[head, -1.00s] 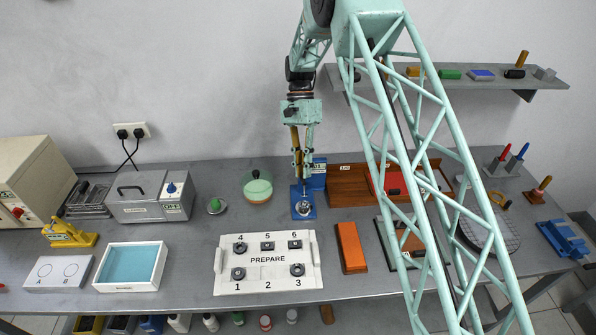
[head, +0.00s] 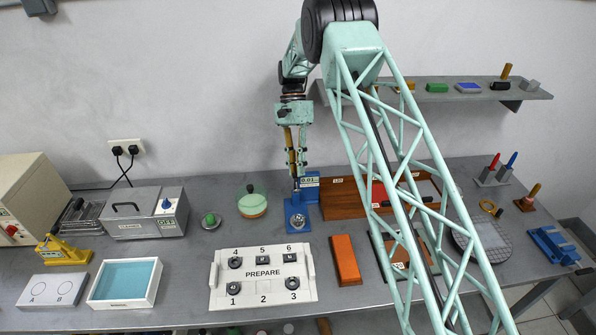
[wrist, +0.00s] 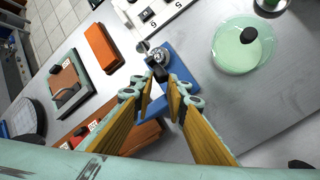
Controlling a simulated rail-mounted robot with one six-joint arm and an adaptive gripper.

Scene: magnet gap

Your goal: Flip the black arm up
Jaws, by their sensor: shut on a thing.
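The blue bench device (head: 298,218) stands on the table with a small display box (head: 309,182) at its back reading 0.01. A round silver part (head: 299,222) sits on its base, and it also shows in the wrist view (wrist: 158,55). The black arm (head: 296,189) rises from the device at my gripper's tips; its dark end shows in the wrist view (wrist: 160,74). My gripper (head: 297,175) points down over the back of the device, its two yellow-padded fingers close together around the black arm's end. The fingers hide part of the arm, and its exact tilt is hard to tell.
A white PREPARE tray (head: 262,299) with several small parts lies in front. An orange block (head: 345,260) is to the right, a wooden rack (head: 345,204) behind it. A green-lidded dish (head: 252,203) and a grey CLEANED box (head: 147,212) stand left.

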